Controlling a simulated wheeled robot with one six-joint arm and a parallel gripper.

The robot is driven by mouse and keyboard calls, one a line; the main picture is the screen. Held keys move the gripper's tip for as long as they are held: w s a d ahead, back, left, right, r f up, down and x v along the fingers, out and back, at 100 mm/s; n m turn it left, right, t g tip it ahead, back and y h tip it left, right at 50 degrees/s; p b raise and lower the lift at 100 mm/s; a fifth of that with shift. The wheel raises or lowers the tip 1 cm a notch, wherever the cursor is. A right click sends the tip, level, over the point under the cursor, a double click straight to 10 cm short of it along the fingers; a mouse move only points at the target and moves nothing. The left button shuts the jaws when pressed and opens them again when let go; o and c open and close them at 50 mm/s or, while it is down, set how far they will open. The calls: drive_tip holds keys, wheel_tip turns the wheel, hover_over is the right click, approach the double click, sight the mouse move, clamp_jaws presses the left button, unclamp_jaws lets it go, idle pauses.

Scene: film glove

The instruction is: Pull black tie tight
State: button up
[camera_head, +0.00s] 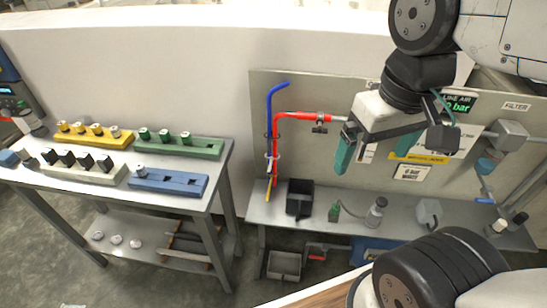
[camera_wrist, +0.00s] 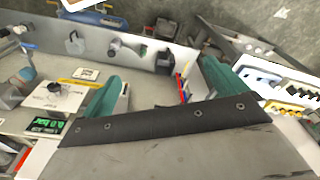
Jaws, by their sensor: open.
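A blue hose (camera_head: 270,110) and a red hose (camera_head: 276,135) run down the upright panel, side by side. Pale loops (camera_head: 271,157) sit around or against them partway down. A black tie cannot be made out clearly at this size. My gripper (camera_head: 376,150) is open and empty, to the right of the hoses and in front of the panel. In the wrist view its two green fingers stand wide apart (camera_wrist: 162,85). The hose ends (camera_wrist: 182,88) show small between them, beyond the fingertips.
A red pipe with a valve (camera_head: 319,120) juts right from the red hose. A black bin (camera_head: 300,196) and small fittings stand on the panel's shelf. A table with coloured racks (camera_head: 205,148) is at left. Open floor lies between table and shelf.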

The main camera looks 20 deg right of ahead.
idle(0.3)
drive_tip(key=shift+w+f, duration=0.1)
drive_tip(key=shift+f, duration=0.05)
drive_tip(key=c, duration=0.9)
drive_tip(key=shift+w+a+f+g, duration=0.25)
drive_tip(key=shift+w+f+g, duration=0.45)
drive_tip(key=shift+w, duration=0.05)
drive_tip(key=c, duration=0.6)
drive_tip(key=shift+o, duration=0.2)
drive_tip(key=m, duration=0.5)
hover_over(269, 146)
wheel_tip(269, 146, down, 13)
wheel_tip(269, 146, down, 8)
drive_tip(key=shift+s+r, duration=0.1)
clamp_jaws()
